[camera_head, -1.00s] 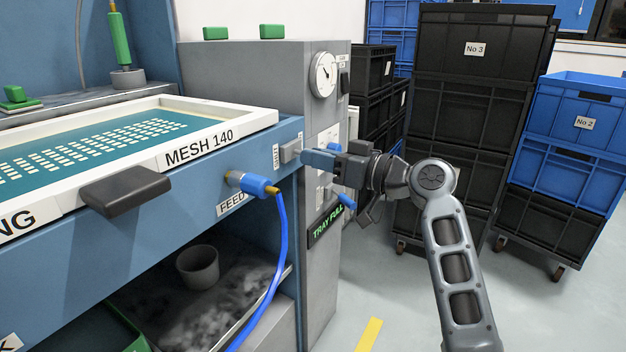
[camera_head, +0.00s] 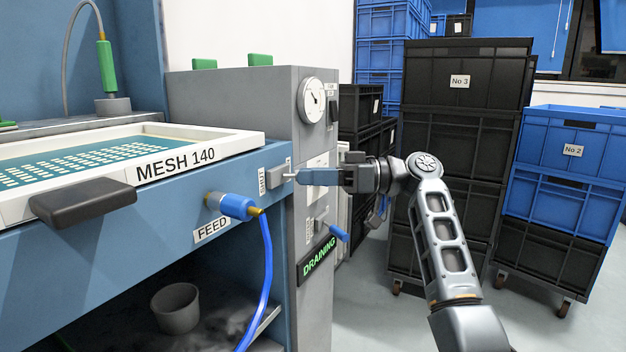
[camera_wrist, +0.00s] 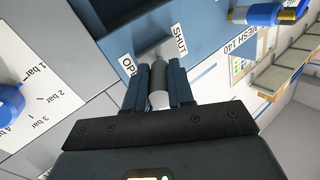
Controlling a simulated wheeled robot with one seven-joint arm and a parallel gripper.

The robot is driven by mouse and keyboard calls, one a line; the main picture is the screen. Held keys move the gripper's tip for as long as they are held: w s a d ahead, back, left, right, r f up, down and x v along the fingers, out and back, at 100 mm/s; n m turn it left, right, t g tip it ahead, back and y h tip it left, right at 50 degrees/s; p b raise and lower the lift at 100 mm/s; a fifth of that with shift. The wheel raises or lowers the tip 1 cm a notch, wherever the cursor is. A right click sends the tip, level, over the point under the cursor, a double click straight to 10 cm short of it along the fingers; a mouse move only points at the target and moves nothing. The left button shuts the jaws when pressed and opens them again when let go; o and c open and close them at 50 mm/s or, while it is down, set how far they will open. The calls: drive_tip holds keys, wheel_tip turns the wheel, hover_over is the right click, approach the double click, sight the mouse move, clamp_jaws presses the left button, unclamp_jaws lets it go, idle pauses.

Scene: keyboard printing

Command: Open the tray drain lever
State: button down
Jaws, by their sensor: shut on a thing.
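The drain lever (camera_wrist: 157,92) is a grey rounded handle on a small grey mount (camera_head: 276,173) at the right end of the blue printing table's front. In the wrist view, my gripper (camera_wrist: 157,76) has one dark blue finger on each side of the handle and is shut on it. The label SHUT (camera_wrist: 180,44) is beside the mount, and a partly hidden label starting with OP (camera_wrist: 128,68) is near the left finger. In the head view, my gripper (camera_head: 302,177) reaches the lever from the right. A black sign (camera_head: 319,258) below reads DRAINING in green.
A blue feed valve (camera_head: 236,206) with a hose sticks out left of the lever. A small blue handle (camera_head: 339,233) juts out below my gripper. A grey cabinet carries a gauge (camera_head: 312,101). Stacked black crates (camera_head: 458,130) and blue crates (camera_head: 577,150) stand behind and right.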

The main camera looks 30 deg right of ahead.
idle(0.3)
drive_tip(key=c, duration=1)
unclamp_jaws()
drive_tip(key=shift+o, duration=0.2)
drive_tip(key=p+v, duration=0.2)
drive_tip(key=v, duration=0.5)
drive_tip(key=shift+s+d, duration=0.2)
drive_tip(key=shift+d, duration=0.15)
